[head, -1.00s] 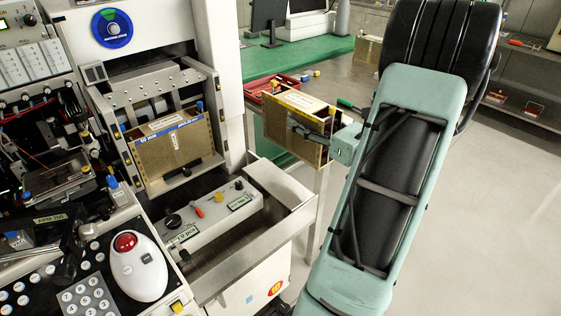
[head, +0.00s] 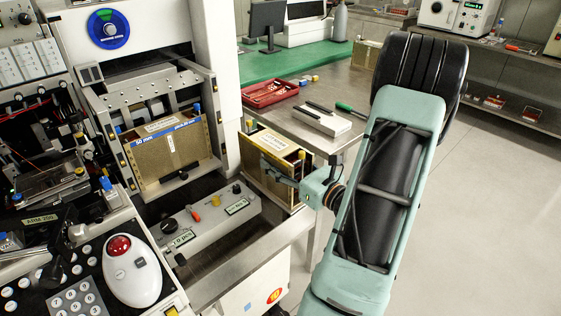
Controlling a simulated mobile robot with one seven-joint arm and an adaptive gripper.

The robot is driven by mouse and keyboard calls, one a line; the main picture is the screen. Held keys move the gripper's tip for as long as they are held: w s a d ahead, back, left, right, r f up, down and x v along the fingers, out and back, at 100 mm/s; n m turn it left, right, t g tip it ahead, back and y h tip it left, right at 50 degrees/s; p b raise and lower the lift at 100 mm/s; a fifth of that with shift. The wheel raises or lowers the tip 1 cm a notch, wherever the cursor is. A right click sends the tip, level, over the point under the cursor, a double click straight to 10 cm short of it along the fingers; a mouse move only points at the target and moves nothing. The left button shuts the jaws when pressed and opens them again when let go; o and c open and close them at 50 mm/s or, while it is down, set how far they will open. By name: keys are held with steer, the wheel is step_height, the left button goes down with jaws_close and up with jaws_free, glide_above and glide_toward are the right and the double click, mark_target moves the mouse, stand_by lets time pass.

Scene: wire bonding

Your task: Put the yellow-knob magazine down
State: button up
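The yellow-knob magazine (head: 259,176) is a tan box with a yellow stripe along its top edge and yellow knobs, in the middle of the head view. My gripper (head: 277,172) reaches in from the right and is shut on it. The magazine is upright, over or at the right end of the machine's steel trough, beside the grey control box. I cannot tell whether its bottom touches anything. The far finger is hidden.
A blue-knob magazine (head: 172,155) stands in the machine's holder to the left. The grey control box (head: 213,220) with knobs lies in front. Behind, the steel table holds a red tray (head: 268,93), a white block (head: 321,120) and a green-handled tool (head: 347,108).

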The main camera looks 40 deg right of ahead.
mark_target(302, 174)
steer(key=shift+r, duration=0.1)
steer(key=o, duration=1.8)
steer(key=shift+o, duration=0.2)
steer(key=s, duration=1.2)
steer(key=shift+d, duration=0.4)
